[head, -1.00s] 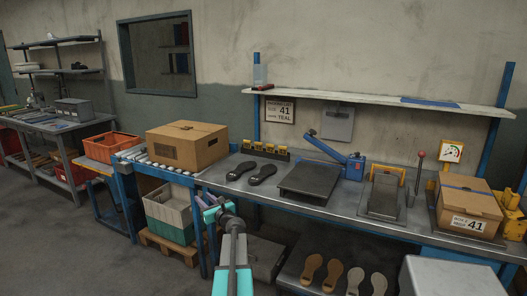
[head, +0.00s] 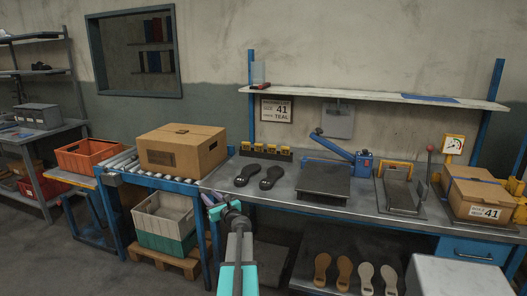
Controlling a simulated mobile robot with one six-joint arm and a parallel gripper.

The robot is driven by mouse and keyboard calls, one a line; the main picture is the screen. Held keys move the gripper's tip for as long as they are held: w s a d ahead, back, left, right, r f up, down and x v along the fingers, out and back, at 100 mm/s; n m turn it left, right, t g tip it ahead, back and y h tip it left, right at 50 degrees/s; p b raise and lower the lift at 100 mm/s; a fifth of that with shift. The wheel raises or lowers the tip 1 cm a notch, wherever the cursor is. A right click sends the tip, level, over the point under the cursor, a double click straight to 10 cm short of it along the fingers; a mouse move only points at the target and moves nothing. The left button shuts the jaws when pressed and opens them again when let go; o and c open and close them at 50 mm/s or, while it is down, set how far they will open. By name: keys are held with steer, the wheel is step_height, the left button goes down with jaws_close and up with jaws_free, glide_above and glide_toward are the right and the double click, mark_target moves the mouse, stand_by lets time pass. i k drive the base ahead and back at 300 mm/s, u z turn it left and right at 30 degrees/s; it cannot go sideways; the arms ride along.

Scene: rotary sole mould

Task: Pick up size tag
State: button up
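I cannot make out a piece that is surely the size tag. Several small yellow blocks sit in a dark rack (head: 266,157) at the back of the workbench (head: 330,208); any markings on them are too small to read. A wall sign (head: 276,109) above reads 41 and TEAL. A carton (head: 480,192) at the right bears a white label (head: 485,212) with 41. My gripper (head: 213,207) is in front of the bench's left front edge, apart from the rack and the carton. It is seen from behind, and its finger gap is unclear.
A cardboard box (head: 182,150) stands on the roller conveyor left of the bench. Black soles (head: 258,177), a dark plate (head: 326,182) and a blue lever press (head: 362,163) occupy the bench. A grey cabinet (head: 460,275) stands in front at right. Floor is clear at lower left.

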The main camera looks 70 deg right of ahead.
mark_target(258, 147)
steer(key=z, duration=0.3)
steer(key=i, duration=0.8)
steer(key=z, duration=0.5)
steer(key=i, duration=0.85)
steer(key=z, duration=0.65)
steer(key=i, duration=1.55)
steer(key=z, duration=0.35)
